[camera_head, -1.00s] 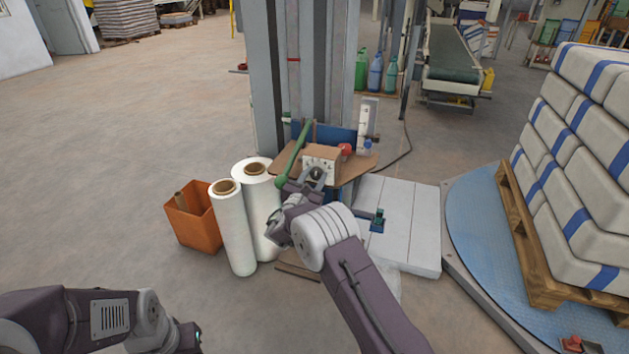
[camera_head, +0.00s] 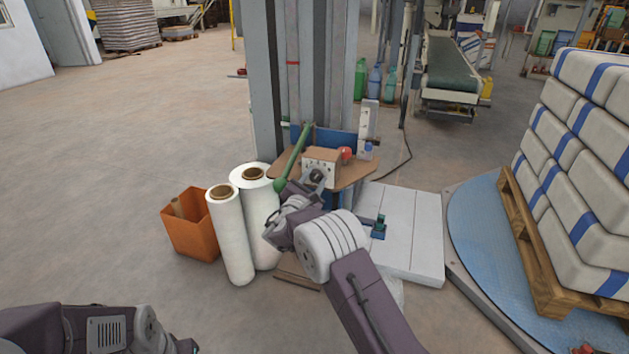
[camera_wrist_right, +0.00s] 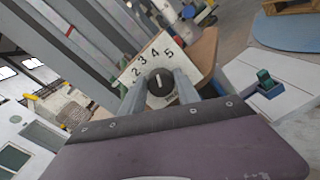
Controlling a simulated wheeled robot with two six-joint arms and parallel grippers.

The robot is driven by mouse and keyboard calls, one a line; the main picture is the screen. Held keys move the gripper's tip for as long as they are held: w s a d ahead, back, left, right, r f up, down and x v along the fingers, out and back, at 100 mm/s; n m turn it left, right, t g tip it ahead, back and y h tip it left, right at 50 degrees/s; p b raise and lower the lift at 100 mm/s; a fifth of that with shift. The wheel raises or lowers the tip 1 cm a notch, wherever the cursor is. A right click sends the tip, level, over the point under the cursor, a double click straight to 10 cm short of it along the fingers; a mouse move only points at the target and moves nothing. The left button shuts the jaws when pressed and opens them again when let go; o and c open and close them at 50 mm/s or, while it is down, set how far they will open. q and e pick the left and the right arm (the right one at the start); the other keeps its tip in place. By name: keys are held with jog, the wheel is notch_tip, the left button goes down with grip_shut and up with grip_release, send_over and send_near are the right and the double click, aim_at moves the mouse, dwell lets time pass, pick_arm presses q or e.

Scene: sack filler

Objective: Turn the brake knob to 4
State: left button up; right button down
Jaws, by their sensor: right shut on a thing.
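The brake knob (camera_wrist_right: 160,84) is dark and round with a white mark, on a pale dial panel (camera_wrist_right: 148,58) whose numbers 2, 3, 4 and 5 show. The mark points up the panel, roughly toward 4; its exact setting is hard to tell. My right gripper (camera_wrist_right: 161,90) is shut on the knob, one finger on each side. In the head view the right gripper (camera_head: 317,178) is at the front of the box with the panel (camera_head: 322,158), and hides most of the knob. My left gripper is out of view; only the left arm shows.
A green lever (camera_head: 293,158) stands close left of the box. A red button (camera_head: 346,153) is at its right on the brown shelf (camera_head: 357,174). White film rolls (camera_head: 230,236) and an orange bin (camera_head: 190,235) stand left. A sack pallet (camera_head: 545,265) is at the right.

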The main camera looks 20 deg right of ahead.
jog(key=c, duration=0.9)
grip_release()
jog(key=shift+s, duration=0.1)
jog(key=p+v, duration=0.3)
jog(key=v, duration=0.6)
